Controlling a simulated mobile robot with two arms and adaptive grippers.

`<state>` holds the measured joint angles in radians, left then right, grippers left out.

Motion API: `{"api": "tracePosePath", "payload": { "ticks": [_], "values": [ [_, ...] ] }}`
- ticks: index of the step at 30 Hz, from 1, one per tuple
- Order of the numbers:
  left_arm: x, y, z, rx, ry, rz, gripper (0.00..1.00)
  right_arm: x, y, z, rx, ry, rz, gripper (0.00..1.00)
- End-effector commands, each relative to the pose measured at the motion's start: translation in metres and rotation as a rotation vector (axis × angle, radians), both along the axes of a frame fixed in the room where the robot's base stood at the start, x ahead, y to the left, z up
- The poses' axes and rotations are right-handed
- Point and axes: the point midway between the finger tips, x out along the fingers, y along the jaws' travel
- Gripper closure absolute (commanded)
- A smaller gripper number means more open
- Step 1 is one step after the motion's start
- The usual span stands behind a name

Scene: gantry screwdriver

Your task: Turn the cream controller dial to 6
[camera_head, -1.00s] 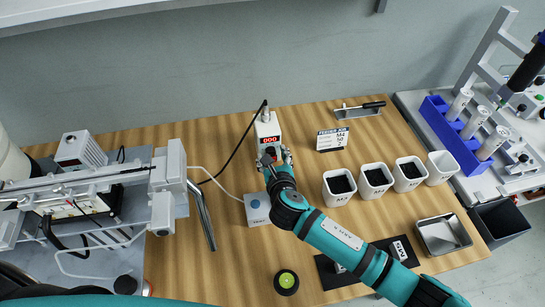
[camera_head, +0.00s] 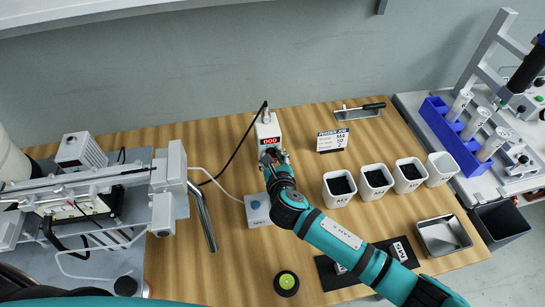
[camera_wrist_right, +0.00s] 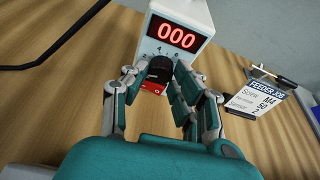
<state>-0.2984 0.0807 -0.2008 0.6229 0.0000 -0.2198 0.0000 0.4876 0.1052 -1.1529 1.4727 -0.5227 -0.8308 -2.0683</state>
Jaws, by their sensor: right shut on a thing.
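The cream controller (camera_head: 267,128) stands at the back of the wooden table. It also shows in the right wrist view (camera_wrist_right: 201,19), with a red display (camera_wrist_right: 172,34) reading 000. Its black dial (camera_wrist_right: 159,69) sits below the display. My right gripper (camera_wrist_right: 158,77) is at the controller's front, its fingers on both sides of the dial and shut on it. Some scale numbers show around the dial, but the fingers cover others and the dial's setting is not readable. In the head view my right gripper (camera_head: 273,158) hides the dial. My left gripper is not in view.
A card (camera_head: 332,140) stands right of the controller. Several white cups (camera_head: 339,200) stand further right. A black cable runs from the controller.

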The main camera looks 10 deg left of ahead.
Motion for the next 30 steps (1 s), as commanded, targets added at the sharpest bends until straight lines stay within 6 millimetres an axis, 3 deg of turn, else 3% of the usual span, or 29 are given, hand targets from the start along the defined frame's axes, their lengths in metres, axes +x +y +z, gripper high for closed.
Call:
{"api": "tracePosePath", "payload": {
  "ticks": [13,30],
  "values": [
    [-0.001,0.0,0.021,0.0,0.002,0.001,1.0,0.001,-0.003,0.001,0.238,0.101,-0.001,1.0],
    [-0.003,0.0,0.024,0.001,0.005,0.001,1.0,0.001,-0.004,-0.001,0.53,0.222,0.0,1.0]
  ]
}}
